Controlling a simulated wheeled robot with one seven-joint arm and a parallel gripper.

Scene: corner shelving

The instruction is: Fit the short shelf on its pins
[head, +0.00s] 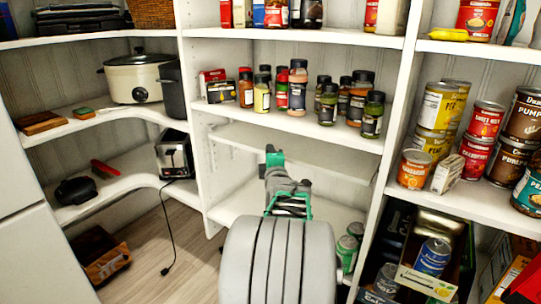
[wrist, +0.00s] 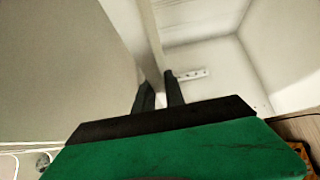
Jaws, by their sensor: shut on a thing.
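The short shelf, a pale flat board (head: 332,166), is in the middle bay under the spice shelf in the head view. My gripper (head: 274,157) reaches into this bay and is shut on the board's edge. In the wrist view, the dark fingers (wrist: 159,92) close on either side of a thin pale edge, and the board's broad face (wrist: 70,60) fills the left side. My arm hides part of the bay. I cannot make out the pins clearly or tell whether the board touches them.
The spice shelf (head: 230,109) above holds many bottles. White uprights (head: 393,120) bound the bay. Cans (head: 346,250) stand low at its right. A small pale strip with dark dots (wrist: 190,75) shows inside the bay. A toaster (head: 174,155) stands on the left corner shelf.

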